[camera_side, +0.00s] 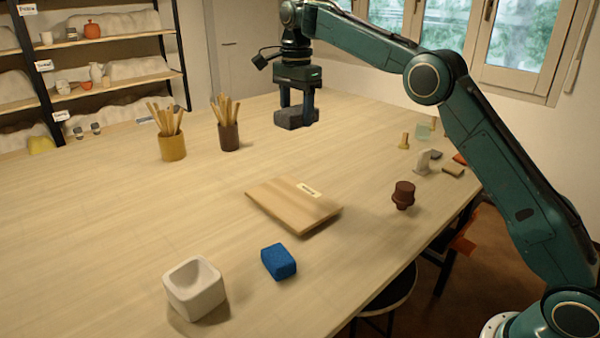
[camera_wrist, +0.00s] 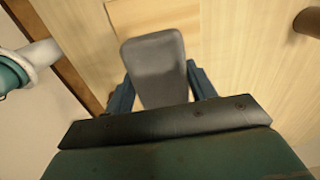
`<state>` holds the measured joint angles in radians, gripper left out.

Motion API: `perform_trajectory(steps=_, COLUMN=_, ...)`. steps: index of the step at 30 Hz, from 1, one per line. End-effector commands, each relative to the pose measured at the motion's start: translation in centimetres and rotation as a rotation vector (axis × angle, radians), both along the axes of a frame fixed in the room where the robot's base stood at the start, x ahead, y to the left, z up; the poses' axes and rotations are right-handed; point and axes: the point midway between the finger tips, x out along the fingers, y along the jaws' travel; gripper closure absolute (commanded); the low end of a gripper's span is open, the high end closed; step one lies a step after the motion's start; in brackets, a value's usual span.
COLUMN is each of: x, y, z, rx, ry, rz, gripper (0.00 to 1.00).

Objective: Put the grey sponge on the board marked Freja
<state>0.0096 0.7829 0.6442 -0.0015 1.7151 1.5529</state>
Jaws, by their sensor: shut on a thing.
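The grey sponge (camera_side: 293,118) is held between the two fingers of my gripper (camera_side: 297,112), up above the table in the side view. In the wrist view the sponge (camera_wrist: 156,66) sticks out ahead of the fingers, and my gripper (camera_wrist: 160,92) is shut on it. A flat wooden board (camera_side: 285,208) lies on the table, nearer the side camera than the sponge and apart from it. A small pale label (camera_side: 309,190) sits near the board's far edge; its writing is too small to read.
A blue sponge (camera_side: 279,262) and a white square bowl (camera_side: 194,288) stand in front of the board. A dark brown knobbed object (camera_side: 403,195) stands to its right. Two tool pots (camera_side: 173,146) (camera_side: 229,136) stand at the back left. The table between pots and board is clear.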

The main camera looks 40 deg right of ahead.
Motion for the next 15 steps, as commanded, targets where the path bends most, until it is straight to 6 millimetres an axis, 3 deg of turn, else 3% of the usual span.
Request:
perform_trajectory(steps=5, x=-0.5, y=1.9, z=0.8, rx=0.0, ry=-0.001, rz=-0.007, gripper=0.66)
perform_trajectory(steps=15, x=-0.5, y=2.1, z=0.5, rx=0.0, ry=0.001, rz=-0.01, gripper=0.66)
